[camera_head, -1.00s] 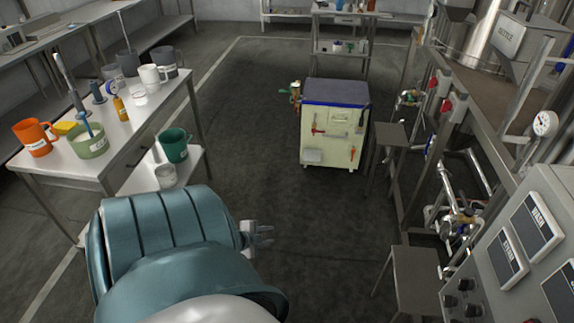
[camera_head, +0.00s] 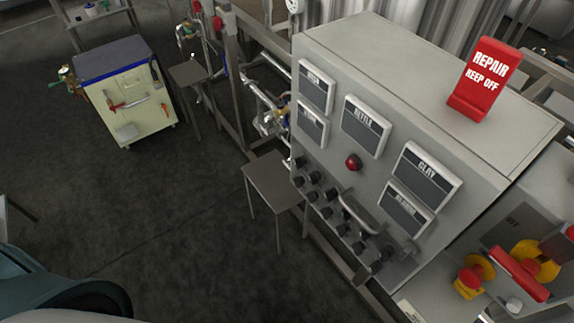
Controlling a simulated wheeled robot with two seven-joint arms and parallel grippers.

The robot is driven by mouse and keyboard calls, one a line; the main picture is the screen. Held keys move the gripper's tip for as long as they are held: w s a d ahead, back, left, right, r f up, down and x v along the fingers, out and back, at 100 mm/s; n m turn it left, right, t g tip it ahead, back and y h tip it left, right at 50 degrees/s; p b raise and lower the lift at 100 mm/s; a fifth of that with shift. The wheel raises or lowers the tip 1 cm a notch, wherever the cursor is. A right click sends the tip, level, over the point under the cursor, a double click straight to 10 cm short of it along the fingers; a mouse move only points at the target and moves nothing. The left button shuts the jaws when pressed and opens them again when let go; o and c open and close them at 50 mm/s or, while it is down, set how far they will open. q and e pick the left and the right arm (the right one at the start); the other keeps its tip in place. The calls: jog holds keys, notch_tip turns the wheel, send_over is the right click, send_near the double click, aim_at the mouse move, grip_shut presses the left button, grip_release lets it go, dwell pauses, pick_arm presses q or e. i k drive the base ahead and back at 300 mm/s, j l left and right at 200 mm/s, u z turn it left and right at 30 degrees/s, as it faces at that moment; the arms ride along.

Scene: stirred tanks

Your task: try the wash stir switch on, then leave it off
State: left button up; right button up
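The grey control panel (camera_head: 335,60) stands right of the middle, its sloped front facing left and toward me. The upper left label plate (camera_head: 316,84) is too small to read now; a second earlier it read WASH. Below the plates is a group of small dark knobs (camera_head: 314,178) in rows. I cannot tell which knob is the wash stir switch, nor which way any knob points. A red lamp or button (camera_head: 353,162) sits on the panel above a grey bar handle (camera_head: 358,208). Neither of my grippers is in view.
A red REPAIR KEEP OFF sign (camera_head: 484,82) stands on the panel's top. Red and yellow switches (camera_head: 518,270) are at the lower right. A grey stool (camera_head: 272,182) stands left of the panel, a cream cart (camera_head: 125,98) farther back.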

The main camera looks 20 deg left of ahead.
aim_at(299, 160)
jog(key=j+z, duration=0.15)
jog(key=j, duration=0.55)
jog(key=i+j+z, duration=0.2)
jog(key=j, duration=0.55)
jog(key=k+j+z, duration=0.15)
jog(key=j, duration=0.55)
jog(key=j+z, duration=0.15)
jog(key=j, duration=0.55)
jog(key=k+j+z, duration=0.2)
jog(key=j, duration=0.5)
